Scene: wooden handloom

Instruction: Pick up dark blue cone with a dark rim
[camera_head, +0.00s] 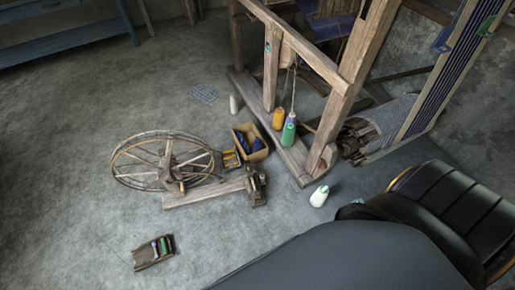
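A cardboard box (264,154) stands on the floor beside the loom's base beam. Dark blue cone shapes (257,144) lie inside it. They are small and dark, so I cannot tell how many there are or see a dark rim clearly. Neither of my grippers is in view.
A spinning wheel (167,160) with a wooden base stands left of the box. Green (288,134) and orange (278,118) cones stand on the loom's beam. A white cone (319,196) is on the floor near the black seat (455,200). The floor at left is mostly clear.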

